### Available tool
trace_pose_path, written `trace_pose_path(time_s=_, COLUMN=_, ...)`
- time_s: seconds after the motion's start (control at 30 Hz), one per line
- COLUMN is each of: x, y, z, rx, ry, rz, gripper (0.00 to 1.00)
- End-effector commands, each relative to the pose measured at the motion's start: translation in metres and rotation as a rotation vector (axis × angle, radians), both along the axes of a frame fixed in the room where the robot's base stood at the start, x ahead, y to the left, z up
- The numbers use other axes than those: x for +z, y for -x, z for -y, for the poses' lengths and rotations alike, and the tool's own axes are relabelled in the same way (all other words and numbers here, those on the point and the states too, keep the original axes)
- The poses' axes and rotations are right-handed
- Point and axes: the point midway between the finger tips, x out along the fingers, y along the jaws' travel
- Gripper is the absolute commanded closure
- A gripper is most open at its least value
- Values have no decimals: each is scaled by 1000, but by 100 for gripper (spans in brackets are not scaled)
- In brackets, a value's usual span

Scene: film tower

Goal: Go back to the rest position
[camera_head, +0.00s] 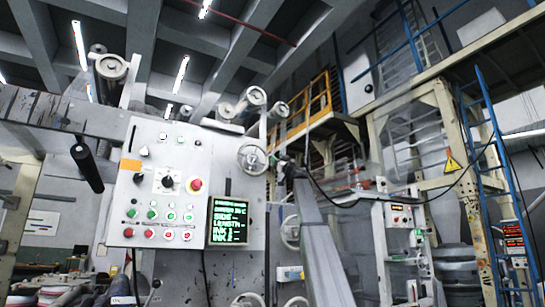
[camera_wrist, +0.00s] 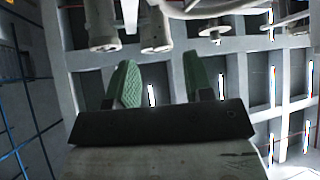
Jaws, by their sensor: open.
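My gripper (camera_wrist: 158,76) shows in the wrist view as two green ribbed fingers set well apart, with nothing between them. They stand up from a dark bar and point toward the ceiling beams. In the head view, my grey arm rises from the bottom centre, and the small green-and-dark gripper (camera_head: 275,160) is at its far end. There it appears just right of a metal handwheel (camera_head: 252,159); I cannot tell the distance between them. The gripper holds nothing that I can see.
A white control panel (camera_head: 127,216) with coloured buttons and a red knob stands left of my arm, beside a green-text screen (camera_head: 229,222). Pale rollers (camera_wrist: 155,30) show above the fingers in the wrist view. A blue ladder (camera_head: 492,150) and yellow-railed platform (camera_head: 313,97) are at right.

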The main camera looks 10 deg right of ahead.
Motion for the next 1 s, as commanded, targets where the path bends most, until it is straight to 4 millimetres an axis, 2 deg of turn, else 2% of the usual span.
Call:
trace_pose_path(time_s=0.03, x=-8, y=8, z=4, rx=-2, ry=0, rz=0, gripper=53)
trace_pose_path(time_s=0.2, x=-18, y=16, z=10, rx=0, ry=0, rz=0, gripper=53)
trace_pose_path(time_s=0.8, x=-22, y=15, z=11, rx=1, ry=1, rz=-4, gripper=53)
trace_pose_path(time_s=0.87, x=-32, y=13, z=9, rx=6, ry=4, rz=-15, gripper=53)
trace_pose_path(time_s=0.97, x=-68, y=4, z=3, rx=19, ry=16, rz=-59, gripper=53)
trace_pose_path(time_s=1.0, x=-88, y=-1, z=0, rx=25, ry=23, rz=-85, gripper=53)
